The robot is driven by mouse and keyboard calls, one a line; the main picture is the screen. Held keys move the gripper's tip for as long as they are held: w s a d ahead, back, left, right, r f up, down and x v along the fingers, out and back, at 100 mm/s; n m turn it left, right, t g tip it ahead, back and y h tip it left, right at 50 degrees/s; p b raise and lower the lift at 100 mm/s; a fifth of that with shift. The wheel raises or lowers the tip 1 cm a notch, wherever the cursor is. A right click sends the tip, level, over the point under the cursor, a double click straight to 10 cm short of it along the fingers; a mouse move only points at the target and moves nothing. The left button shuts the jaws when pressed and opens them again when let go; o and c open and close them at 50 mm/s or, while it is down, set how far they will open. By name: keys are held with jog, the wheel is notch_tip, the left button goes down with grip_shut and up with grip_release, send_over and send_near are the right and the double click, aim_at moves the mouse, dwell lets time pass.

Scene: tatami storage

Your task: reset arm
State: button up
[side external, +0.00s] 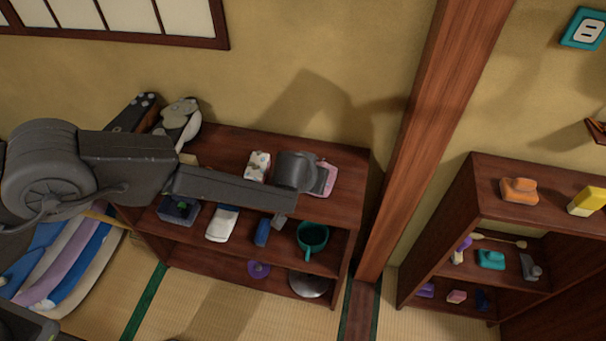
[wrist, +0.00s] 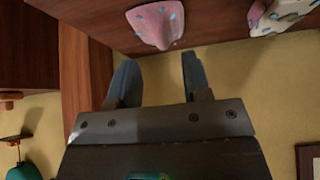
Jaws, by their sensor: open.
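My gripper (wrist: 157,82) is open and empty in the wrist view, with its two fingers apart and yellow wall behind them. A pink thing with blue spots (wrist: 158,24) lies just beyond the fingertips, on the brown shelf top, apart from them. A white spotted thing (wrist: 282,14) lies to its right in the wrist view. In the side view my arm reaches from the left over the shelf top, its end at the right part of the shelf. There the pink thing (side external: 329,177) shows partly behind my arm's end, and the white spotted thing (side external: 257,165) stands to its left. The fingertips are hard to make out there.
The wooden shelf (side external: 345,200) holds a teal mug (side external: 312,238), a white item (side external: 222,223) and a blue item (side external: 262,232) on its middle level. A wooden post (side external: 420,130) stands to its right. A second shelf (side external: 450,215) with small coloured items is beyond it.

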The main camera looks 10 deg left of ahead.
jog(key=v, duration=0.6)
jog(key=shift+s+r, duration=0.15)
jog(key=shift+r, duration=0.1)
jog(key=w+a+r+t+h, duration=0.1)
jog(key=w+a+r+h, duration=0.15)
jog(key=r, duration=0.65)
jog(key=w+a+r+t+h, duration=0.1)
jog(key=a+r+t+h, duration=0.15)
jog(key=r, duration=0.75)
jog(key=s+a+r+m+g+h, duration=0.1)
jog(key=s+a+r, duration=0.5)
jog(key=a+r, duration=0.25)
jog(key=s+a+f+n+g+y, duration=0.1)
jog(key=s+a+f+g+y, duration=0.1)
jog(key=s+a, duration=0.8)
jog(key=s+a+f+n+g+y, duration=0.1)
jog(key=s+a+f+y, duration=0.2)
jog(key=s+a, duration=0.8)
jog(key=s+y, duration=0.1)
jog(key=s, duration=0.1)
jog(key=shift+s+g+y, duration=0.3)
jog(key=shift+s+g, duration=0.05)
jog(key=shift+s, duration=0.05)
